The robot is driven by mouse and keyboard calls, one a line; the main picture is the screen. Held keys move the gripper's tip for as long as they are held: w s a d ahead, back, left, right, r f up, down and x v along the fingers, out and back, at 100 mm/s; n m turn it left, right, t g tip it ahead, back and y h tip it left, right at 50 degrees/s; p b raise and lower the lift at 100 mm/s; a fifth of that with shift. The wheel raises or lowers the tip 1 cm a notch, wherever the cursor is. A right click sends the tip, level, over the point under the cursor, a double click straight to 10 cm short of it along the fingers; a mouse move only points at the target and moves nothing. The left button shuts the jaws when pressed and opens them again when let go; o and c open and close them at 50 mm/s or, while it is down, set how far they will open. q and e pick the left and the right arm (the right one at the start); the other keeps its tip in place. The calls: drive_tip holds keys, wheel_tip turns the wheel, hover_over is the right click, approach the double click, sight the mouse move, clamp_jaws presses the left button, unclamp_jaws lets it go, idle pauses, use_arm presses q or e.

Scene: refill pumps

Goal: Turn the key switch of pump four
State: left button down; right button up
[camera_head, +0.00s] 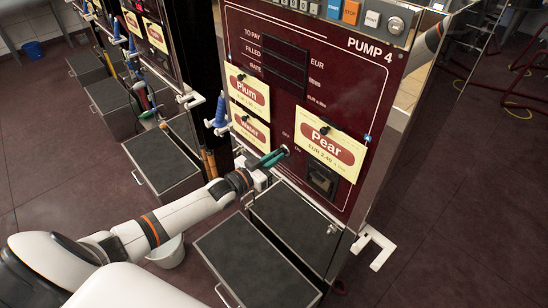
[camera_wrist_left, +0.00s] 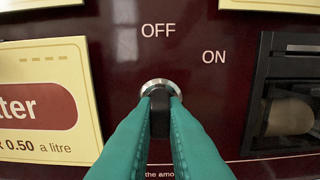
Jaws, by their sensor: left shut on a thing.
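Pump 4 (camera_head: 357,78) is a dark red panel at the centre right of the head view. Its key switch (camera_wrist_left: 158,86) has a silver ring and a black key, with OFF printed above it and ON up to its right. My left gripper (camera_head: 278,156) reaches the panel with its green fingers. In the left wrist view the fingers (camera_wrist_left: 160,108) are shut on the black key, which points straight up and down, toward OFF. The fingers hide part of the key. My right gripper is not in view.
A dark slot window (camera_head: 321,181) sits below Pear. Dark boxes (camera_head: 255,262) stand below the pump. A white bracket (camera_head: 374,246) juts out at the lower right.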

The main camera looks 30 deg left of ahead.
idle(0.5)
use_arm(q)
drive_tip(key=c, duration=1.5)
unclamp_jaws()
drive_tip(key=shift+b+v, duration=0.75)
drive_tip(key=shift+v, duration=5.3)
